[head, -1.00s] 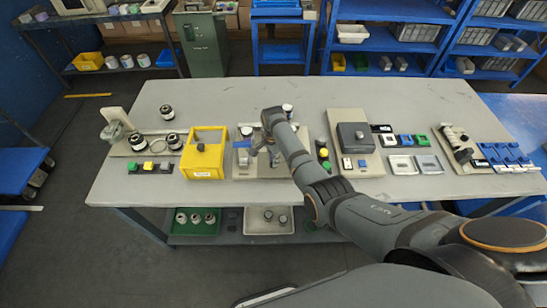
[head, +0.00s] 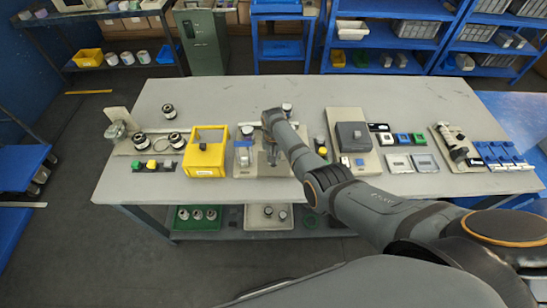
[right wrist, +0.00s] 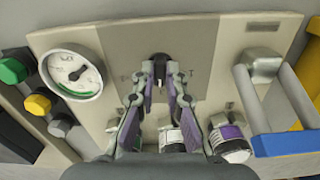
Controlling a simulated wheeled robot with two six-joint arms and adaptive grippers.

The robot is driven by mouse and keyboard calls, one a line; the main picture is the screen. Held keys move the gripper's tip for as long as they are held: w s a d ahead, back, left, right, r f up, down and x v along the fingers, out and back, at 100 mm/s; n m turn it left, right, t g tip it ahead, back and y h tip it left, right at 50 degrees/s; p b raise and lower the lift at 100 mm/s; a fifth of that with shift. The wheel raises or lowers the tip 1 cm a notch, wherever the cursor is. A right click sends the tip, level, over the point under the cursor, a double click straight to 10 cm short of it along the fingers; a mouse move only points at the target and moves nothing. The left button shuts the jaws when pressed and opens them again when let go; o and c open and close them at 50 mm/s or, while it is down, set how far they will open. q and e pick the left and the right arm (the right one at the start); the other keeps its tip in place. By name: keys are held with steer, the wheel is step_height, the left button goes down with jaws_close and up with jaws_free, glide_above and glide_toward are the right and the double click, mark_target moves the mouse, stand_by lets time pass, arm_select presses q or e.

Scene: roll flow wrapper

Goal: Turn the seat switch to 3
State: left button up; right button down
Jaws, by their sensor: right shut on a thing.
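The seat switch (right wrist: 159,68) is a small dark knob with a light pointer line, on a grey plate of a beige panel (right wrist: 122,26). The pointer runs down the picture, towards my wrist; the position marks beside it are too small or hidden to read. My right gripper (right wrist: 160,78) has its fingertips closed around the knob from both sides. In the head view, my right gripper (head: 272,157) is over the panel (head: 243,171), and my arm hides much of it. My left gripper is not in view.
On the panel are a round dial gauge (right wrist: 74,74) and a blue-ended handle (right wrist: 288,143). A yellow box (head: 205,153) is left of the panel. Green and yellow buttons lie beside the gauge.

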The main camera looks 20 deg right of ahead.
steer(key=shift+n, duration=0.5)
steer(key=c, duration=1.4)
jaws_free()
steer(key=shift+r, duration=0.1)
step_height(320, 180, up, 12)
steer(key=shift+f, duration=0.1)
